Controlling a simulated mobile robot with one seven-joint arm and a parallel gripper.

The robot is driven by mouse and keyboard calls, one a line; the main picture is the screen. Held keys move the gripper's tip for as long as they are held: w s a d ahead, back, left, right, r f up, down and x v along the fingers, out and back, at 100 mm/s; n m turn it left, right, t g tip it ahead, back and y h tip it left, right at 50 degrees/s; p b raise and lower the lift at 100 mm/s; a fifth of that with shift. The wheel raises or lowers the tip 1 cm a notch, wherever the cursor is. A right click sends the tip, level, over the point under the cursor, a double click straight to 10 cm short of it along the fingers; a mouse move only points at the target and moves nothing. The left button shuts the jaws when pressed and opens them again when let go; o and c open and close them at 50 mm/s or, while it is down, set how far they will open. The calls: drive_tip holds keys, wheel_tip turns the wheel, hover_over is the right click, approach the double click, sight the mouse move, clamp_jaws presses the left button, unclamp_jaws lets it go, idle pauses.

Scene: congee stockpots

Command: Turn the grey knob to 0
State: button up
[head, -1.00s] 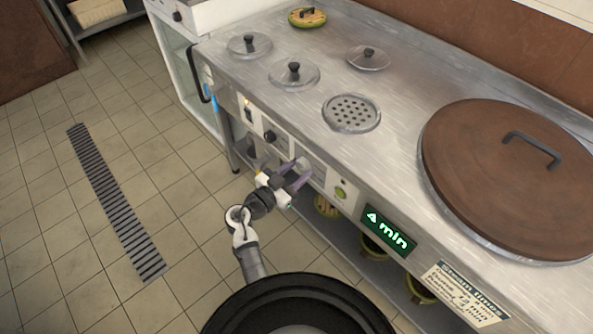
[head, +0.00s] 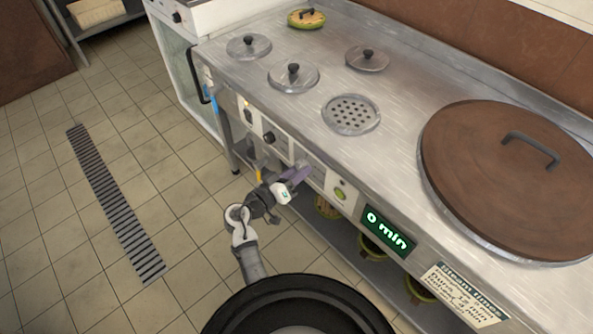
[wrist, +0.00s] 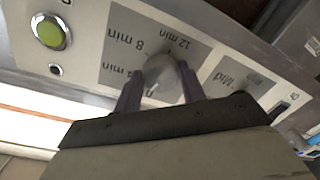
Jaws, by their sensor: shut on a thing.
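The grey knob (wrist: 160,76) sits on a grey dial plate on the counter's front panel. In the wrist view its plate shows "12 min", "8 min" and a partly covered "4 min"; the mark near the fingers is mostly hidden. My gripper (wrist: 161,88) has one purple finger on each side of the knob and is shut on it. In the head view my gripper (head: 302,171) is at the front panel and hides the knob. The green-lit display (head: 387,231) to the right reads "0 min".
A green button (head: 340,193) lies between gripper and display; it also shows in the wrist view (wrist: 48,31). A black knob (head: 268,138) is left on the panel. Lidded pots and a large brown lid (head: 500,190) are on the counter (head: 400,90). The tiled floor is clear.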

drive_tip(key=shift+r+n+p, duration=0.1)
drive_tip(key=shift+n+p, duration=0.55)
drive_tip(key=shift+n, duration=1.15)
drive_tip(key=o, duration=1)
drive_tip(key=b+v, duration=0.2)
drive_tip(key=v, duration=1.1)
drive_tip(key=shift+s+a, duration=0.2)
drive_tip(key=shift+a, duration=0.15)
